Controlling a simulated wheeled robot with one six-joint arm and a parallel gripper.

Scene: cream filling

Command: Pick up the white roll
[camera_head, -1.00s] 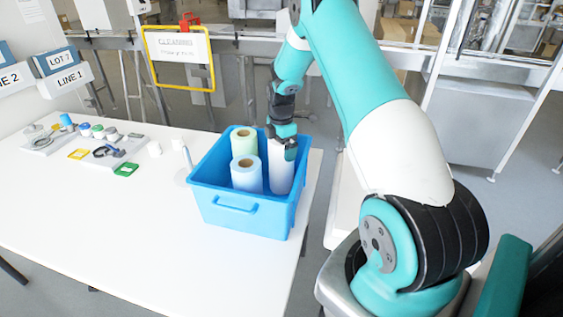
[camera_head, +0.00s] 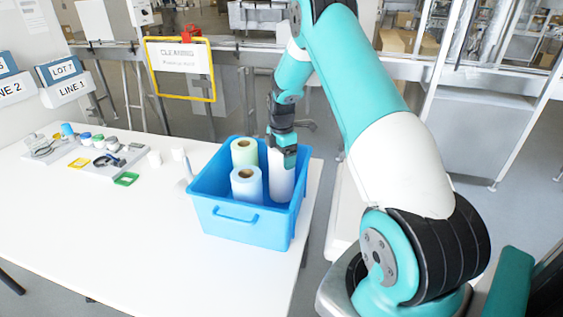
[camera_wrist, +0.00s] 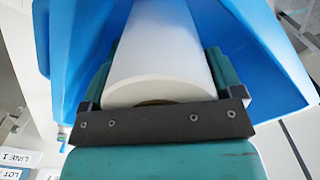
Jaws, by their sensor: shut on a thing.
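The white roll (camera_head: 281,180) stands upright in the right part of the blue crate (camera_head: 240,228). My gripper (camera_head: 284,152) is over its top end and shut on it. In the wrist view the white roll (camera_wrist: 165,50) lies between my gripper's two teal fingers (camera_wrist: 160,85), with one finger on each side. Its lower end is hidden by the crate wall in the head view. A pale green roll (camera_head: 244,152) and a pale blue roll (camera_head: 247,184) stand in the crate to its left.
The crate stands on a white table (camera_head: 110,235) near its right edge. The table's front is clear.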

